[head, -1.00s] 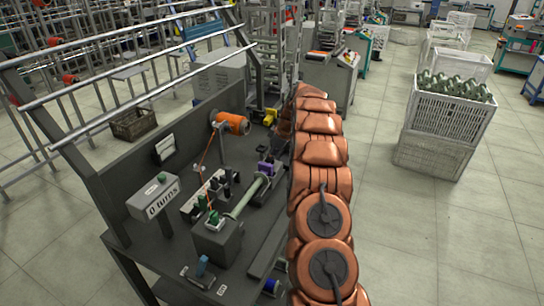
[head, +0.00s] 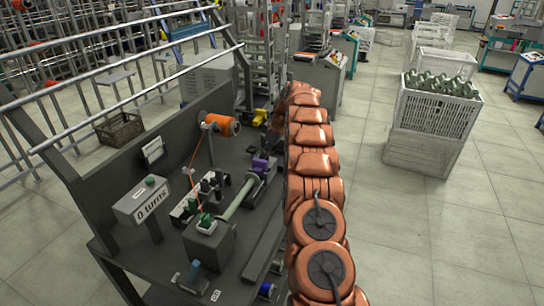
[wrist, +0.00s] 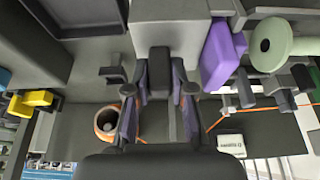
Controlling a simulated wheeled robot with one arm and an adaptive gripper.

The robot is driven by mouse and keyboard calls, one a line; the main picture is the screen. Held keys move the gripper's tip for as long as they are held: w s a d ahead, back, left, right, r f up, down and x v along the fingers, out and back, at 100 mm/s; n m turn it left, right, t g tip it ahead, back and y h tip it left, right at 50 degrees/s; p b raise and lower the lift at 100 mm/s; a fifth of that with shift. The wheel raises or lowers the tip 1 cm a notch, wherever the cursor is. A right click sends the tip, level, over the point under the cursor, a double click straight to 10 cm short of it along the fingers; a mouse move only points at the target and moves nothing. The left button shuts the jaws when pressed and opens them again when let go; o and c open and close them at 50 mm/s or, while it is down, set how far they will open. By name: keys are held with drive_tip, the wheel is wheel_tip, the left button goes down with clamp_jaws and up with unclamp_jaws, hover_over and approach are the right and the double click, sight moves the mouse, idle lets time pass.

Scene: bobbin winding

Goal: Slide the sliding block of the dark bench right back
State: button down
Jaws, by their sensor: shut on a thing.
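The dark bench (head: 228,265) stands left of my copper arm in the head view. On it a pale green bobbin tube (head: 236,202) lies between a grey box (head: 209,242) and the sliding block with its purple part (head: 260,164). In the wrist view the sliding block's grey body (wrist: 170,32) is at the top, its purple part (wrist: 223,52) to the right, close to the bobbin's pale green end (wrist: 270,45). My gripper (wrist: 159,80) is shut on the dark handle (wrist: 158,72) at the block's front. In the head view my arm hides the gripper.
An orange spool (head: 222,125) with orange thread stands at the bench's back. A counter (head: 141,200) reads "0 turns". A yellow part (wrist: 30,102) is at the left in the wrist view. Crates (head: 432,125) stand on the right, with open floor around them.

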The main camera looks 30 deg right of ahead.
drive_tip(key=shift+d+r, duration=0.15)
drive_tip(key=shift+d, duration=0.05)
drive_tip(key=c, duration=1)
unclamp_jaws()
drive_tip(key=shift+w+d, duration=0.1)
drive_tip(key=shift+r, duration=0.3)
drive_tip(key=v, duration=1.1)
